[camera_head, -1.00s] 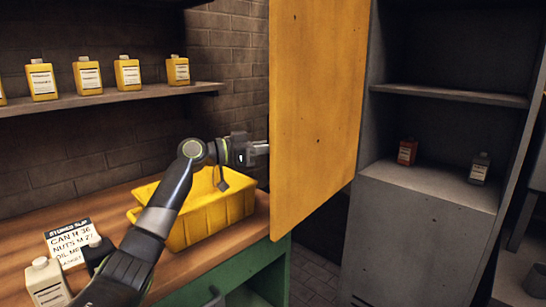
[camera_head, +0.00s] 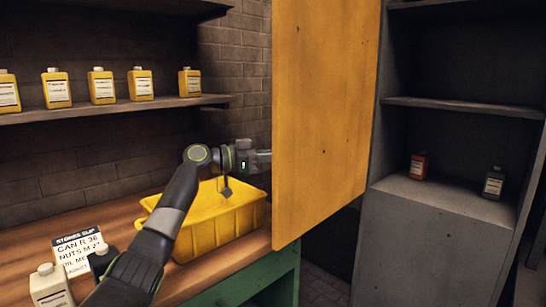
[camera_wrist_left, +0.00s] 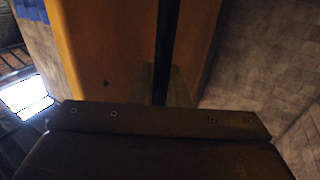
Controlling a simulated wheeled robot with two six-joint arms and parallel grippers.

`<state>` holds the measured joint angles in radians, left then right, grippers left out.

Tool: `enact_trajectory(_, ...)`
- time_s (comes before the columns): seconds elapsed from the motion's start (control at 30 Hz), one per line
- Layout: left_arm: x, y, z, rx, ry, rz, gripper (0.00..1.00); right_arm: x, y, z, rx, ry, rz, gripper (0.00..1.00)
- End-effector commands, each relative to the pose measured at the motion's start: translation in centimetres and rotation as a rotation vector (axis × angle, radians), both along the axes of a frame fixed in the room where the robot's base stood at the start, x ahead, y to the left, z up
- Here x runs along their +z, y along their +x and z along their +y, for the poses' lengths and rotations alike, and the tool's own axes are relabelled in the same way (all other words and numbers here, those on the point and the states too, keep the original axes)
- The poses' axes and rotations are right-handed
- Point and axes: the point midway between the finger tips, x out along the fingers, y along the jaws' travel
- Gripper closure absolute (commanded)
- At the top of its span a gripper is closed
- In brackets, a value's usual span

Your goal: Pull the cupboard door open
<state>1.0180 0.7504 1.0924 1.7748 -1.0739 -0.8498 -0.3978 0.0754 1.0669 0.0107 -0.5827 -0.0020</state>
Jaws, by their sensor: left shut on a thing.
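The yellow cupboard door (camera_head: 325,120) stands swung open in the head view, with the grey cupboard (camera_head: 425,225) and its shelves showing to its right. My left gripper (camera_head: 265,160) reaches the door's left edge from the left, and its fingertips are partly hidden there. In the left wrist view the door (camera_wrist_left: 105,45) fills the upper middle, and a dark upright bar (camera_wrist_left: 167,45) runs between the fingers of my left gripper (camera_wrist_left: 160,85). The gripper is shut on this bar, which looks like the door's handle. My right gripper is in neither view.
A yellow bin (camera_head: 215,225) sits on the wooden bench (camera_head: 120,220) below my left arm. A stores slip (camera_head: 78,250) and a white bottle (camera_head: 50,288) are at the bench's front left. A red bottle (camera_head: 418,165) and a dark bottle (camera_head: 493,182) stand inside the cupboard.

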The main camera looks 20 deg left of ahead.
Motion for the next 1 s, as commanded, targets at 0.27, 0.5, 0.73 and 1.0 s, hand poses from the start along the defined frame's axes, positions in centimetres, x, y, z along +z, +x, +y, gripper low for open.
enact_trajectory(0.27, 0.3, 0.0, -0.1, 0.000, -0.003, -0.004, 0.68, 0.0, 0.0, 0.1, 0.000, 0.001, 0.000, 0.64)
enact_trajectory(0.5, 0.2, 0.0, -0.1, 0.000, -0.002, -0.002, 0.68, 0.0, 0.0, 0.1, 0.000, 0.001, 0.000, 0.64)
enact_trajectory(0.73, 3.2, 0.0, -0.1, 0.000, -0.002, -0.006, 0.68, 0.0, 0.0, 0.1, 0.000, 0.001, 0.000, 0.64)
enact_trajectory(1.0, 8.4, 0.1, -0.3, -0.001, -0.004, -0.006, 0.68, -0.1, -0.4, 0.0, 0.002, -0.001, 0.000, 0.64)
